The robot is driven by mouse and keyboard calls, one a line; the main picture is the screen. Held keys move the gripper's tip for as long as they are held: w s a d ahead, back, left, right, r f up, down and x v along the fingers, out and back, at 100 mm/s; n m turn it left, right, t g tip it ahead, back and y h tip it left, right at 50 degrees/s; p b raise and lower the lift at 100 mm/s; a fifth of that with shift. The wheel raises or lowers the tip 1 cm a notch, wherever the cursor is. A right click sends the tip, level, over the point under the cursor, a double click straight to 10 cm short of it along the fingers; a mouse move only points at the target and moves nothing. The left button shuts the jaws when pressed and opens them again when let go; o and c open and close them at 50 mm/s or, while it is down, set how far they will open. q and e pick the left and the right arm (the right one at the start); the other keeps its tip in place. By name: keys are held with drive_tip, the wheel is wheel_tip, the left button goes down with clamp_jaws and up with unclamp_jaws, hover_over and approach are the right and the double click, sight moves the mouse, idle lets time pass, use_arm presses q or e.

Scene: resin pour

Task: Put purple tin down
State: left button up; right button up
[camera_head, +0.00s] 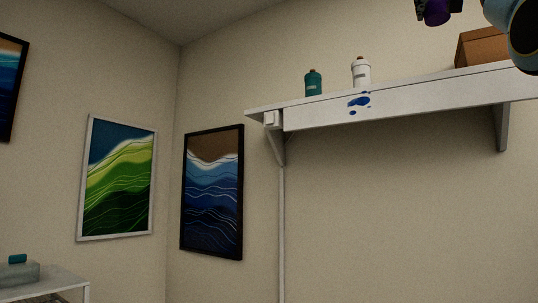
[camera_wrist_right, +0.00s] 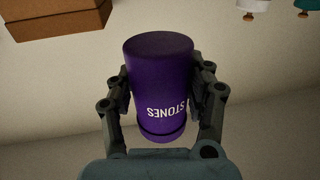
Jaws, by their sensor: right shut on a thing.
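The purple tin (camera_wrist_right: 160,85) fills the middle of the right wrist view, with the word "STONES" in white reading upside down. My right gripper (camera_wrist_right: 162,88) is shut on it, one finger on each side. In the head view the purple tin (camera_head: 437,12) shows at the top right, cut by the picture edge, and my right gripper (camera_head: 424,12) is around it above the white wall shelf (camera_head: 410,100). The tin is held in the air, with no visible contact with the shelf. My left gripper is not in view.
On the shelf stand a teal bottle (camera_head: 313,84), a white bottle (camera_head: 361,73) and a brown box (camera_head: 483,47). The shelf top between the white bottle and the box looks clear. A side table (camera_head: 60,284) holds a teal-capped container at lower left.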

sight(434, 24)
drive_tip(key=f, duration=0.1)
drive_tip(key=w+f, duration=0.1)
drive_tip(key=f, duration=0.1)
drive_tip(key=shift+w+d+f, duration=0.1)
drive_tip(key=shift+w+d, duration=0.1)
drive_tip(key=shift+w, duration=0.1)
drive_tip(key=s+a+f+n+y, duration=0.3)
drive_tip(key=s+a+f+y, duration=0.35)
drive_tip(key=f, duration=1.35)
drive_tip(key=s+a+f+n+g+y, duration=0.1)
drive_tip(key=s+a+f+n+y, duration=0.2)
drive_tip(key=s+a+f, duration=1.1)
drive_tip(key=s+d+f+n+y, duration=0.1)
drive_tip(key=s+f+n+y, duration=0.3)
drive_tip(key=f, duration=2.2)
use_arm(q)
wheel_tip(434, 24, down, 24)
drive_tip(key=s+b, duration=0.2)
drive_tip(key=b, duration=2.2)
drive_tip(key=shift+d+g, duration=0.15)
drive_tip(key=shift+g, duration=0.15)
use_arm(e)
wheel_tip(434, 24, down, 25)
drive_tip(key=w+y, duration=0.1)
drive_tip(key=shift+w+a, duration=0.2)
drive_tip(key=shift+a, duration=0.15)
